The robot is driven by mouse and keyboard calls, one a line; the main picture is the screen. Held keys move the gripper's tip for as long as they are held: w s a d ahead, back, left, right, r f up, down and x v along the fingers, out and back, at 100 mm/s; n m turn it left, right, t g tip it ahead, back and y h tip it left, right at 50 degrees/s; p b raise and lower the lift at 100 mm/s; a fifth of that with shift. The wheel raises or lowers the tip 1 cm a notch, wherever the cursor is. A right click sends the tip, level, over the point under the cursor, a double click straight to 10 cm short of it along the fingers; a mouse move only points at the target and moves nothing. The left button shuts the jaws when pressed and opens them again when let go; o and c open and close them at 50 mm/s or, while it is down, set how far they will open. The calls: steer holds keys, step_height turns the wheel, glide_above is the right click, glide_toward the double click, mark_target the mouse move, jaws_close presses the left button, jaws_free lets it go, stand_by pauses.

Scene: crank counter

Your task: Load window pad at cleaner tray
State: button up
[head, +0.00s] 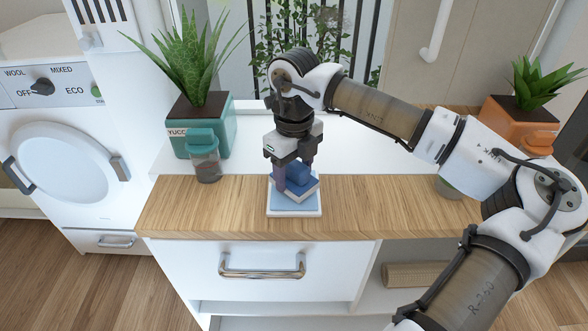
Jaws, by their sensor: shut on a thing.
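The window pad (300,184) is a blue block with a pale lower layer and a raised blue grip on top. My gripper (294,173) points down and is shut on the pad's raised grip, which the fingers partly hide. The cleaner tray (293,211) is a flat light-blue square with a white rim, lying on the wooden counter near its front edge. The pad is over the back part of the tray and turned at an angle to it. I cannot tell whether the pad touches the tray.
A jar with a teal lid (204,158) and a teal yucca planter (172,136) stand left of the tray. An orange planter (504,124) stands at the right. A white drawer (262,292) is below.

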mark_target(294, 163)
steer(key=shift+f+b, duration=0.6)
steer(key=shift+b, duration=0.1)
stand_by(1.8)
steer(key=shift+r, duration=0.15)
steer(key=shift+r+p, duration=1.95)
steer(key=shift+r, duration=1.5)
steer(key=shift+f, duration=0.1)
